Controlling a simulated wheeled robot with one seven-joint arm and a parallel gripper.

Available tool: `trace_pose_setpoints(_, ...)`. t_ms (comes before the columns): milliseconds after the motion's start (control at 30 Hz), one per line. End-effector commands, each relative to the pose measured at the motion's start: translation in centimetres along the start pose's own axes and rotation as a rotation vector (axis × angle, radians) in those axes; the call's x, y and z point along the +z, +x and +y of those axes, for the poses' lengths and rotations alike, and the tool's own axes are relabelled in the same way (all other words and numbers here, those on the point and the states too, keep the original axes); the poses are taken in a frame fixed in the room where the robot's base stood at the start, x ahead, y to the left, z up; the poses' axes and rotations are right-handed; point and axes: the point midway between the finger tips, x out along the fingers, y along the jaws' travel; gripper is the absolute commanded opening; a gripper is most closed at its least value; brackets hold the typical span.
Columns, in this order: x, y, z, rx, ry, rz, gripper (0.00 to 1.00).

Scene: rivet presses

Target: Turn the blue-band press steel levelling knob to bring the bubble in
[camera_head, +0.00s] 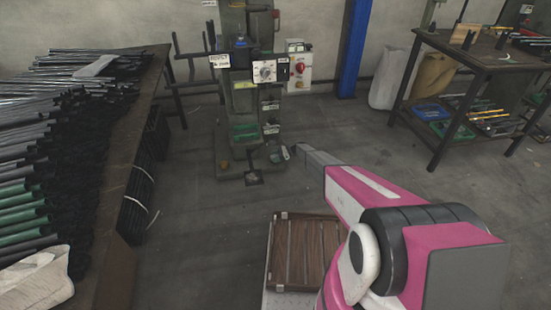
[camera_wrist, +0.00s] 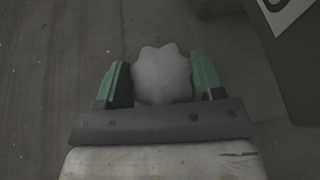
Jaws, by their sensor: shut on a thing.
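The press (camera_head: 240,90) stands by the back wall in the head view, with a blue part near its top and a dial on its front. Its foot (camera_head: 232,165) rests on the floor, with a small brass-coloured knob at its left. My gripper (camera_wrist: 162,80) is low beside the right side of the foot. In the wrist view its two green fingers are shut on a pale grey lobed knob (camera_wrist: 162,72), one finger on each side. In the head view the knob is too small to make out clearly. No bubble level can be read in either view.
A bench (camera_head: 130,130) loaded with dark and green bars runs along the left. A slatted wooden crate (camera_head: 303,250) is beside my arm. A blue post (camera_head: 354,45) and a dark table (camera_head: 480,55) stand at the back right. The middle floor is clear.

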Motion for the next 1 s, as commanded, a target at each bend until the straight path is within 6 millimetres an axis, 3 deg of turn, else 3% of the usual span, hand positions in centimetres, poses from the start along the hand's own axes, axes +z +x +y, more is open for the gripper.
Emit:
trace_pose_setpoints(133, 0.0, -0.1, 0.0, -0.001, -0.001, -0.001, 0.38)
trace_pose_setpoints(167, 0.0, -0.1, 0.0, -0.001, -0.001, -0.001, 0.65)
trace_pose_setpoints(233, 0.0, -0.1, 0.0, -0.001, -0.001, -0.001, 0.87)
trace_pose_setpoints(667, 0.0, -0.5, 0.0, -0.002, 0.0, 0.0, 0.87)
trace_pose_setpoints(867, 0.0, -2.7, 0.1, -0.002, 0.0, 0.0, 0.87)
trace_pose_setpoints(1000, 0.0, -5.3, 0.1, -0.003, 0.0, -0.001, 0.87)
